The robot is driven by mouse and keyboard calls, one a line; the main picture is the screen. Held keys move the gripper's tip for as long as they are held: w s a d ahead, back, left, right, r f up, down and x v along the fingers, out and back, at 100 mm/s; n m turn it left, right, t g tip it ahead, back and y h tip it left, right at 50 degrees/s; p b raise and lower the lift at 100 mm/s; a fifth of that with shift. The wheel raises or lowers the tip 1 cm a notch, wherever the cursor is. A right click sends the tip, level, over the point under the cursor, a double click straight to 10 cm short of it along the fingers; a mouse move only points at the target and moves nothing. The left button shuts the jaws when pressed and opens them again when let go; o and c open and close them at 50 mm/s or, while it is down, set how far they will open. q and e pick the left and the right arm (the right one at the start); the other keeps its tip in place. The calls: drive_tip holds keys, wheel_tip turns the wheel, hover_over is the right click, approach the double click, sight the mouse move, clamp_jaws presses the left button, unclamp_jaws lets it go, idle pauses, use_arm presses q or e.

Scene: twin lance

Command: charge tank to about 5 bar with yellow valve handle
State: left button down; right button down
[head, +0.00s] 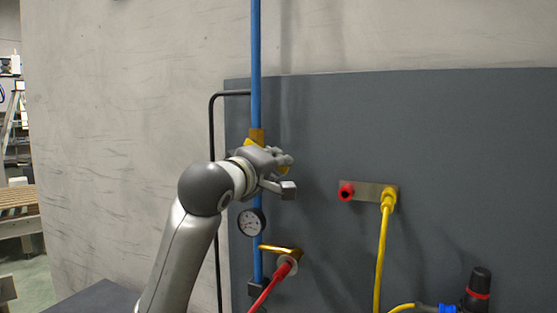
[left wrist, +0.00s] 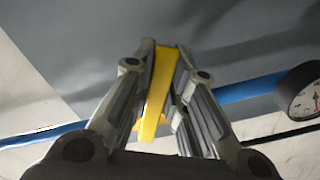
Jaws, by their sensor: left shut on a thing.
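The yellow valve handle (left wrist: 158,95) is between the two fingers of my left gripper (left wrist: 160,60) in the left wrist view, and the gripper is shut on it. In the head view my left gripper (head: 282,172) is at the blue pipe (head: 256,70), just below a brass valve body (head: 256,134); it hides most of the handle. A round pressure gauge (head: 251,222) with a white face sits on the pipe below the gripper. It also shows at the right of the left wrist view (left wrist: 306,100); its reading is too small to tell. The tank is not clearly in view. My right gripper is not in view.
A brass fitting (head: 280,249) with a red hose (head: 270,285) is below the gauge. A metal plate (head: 367,191) with a red port and a yellow hose (head: 381,250) is to the right. A black-capped part (head: 480,285) stands lower right. A thin black pipe runs left of the blue one.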

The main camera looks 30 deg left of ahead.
use_arm(q)
drive_tip(key=shift+a+f+m, duration=0.25)
drive_tip(key=shift+f+m, duration=0.25)
drive_tip(key=shift+m, duration=0.2)
drive_tip(key=shift+a+f+m, duration=0.25)
drive_tip(key=shift+f+m, duration=0.2)
drive_tip(key=shift+m, duration=0.25)
drive_tip(key=c, duration=1.4)
unclamp_jaws()
drive_tip(key=shift+r, duration=0.1)
drive_tip(key=s, duration=1.2)
drive_tip(key=shift+d, duration=0.3)
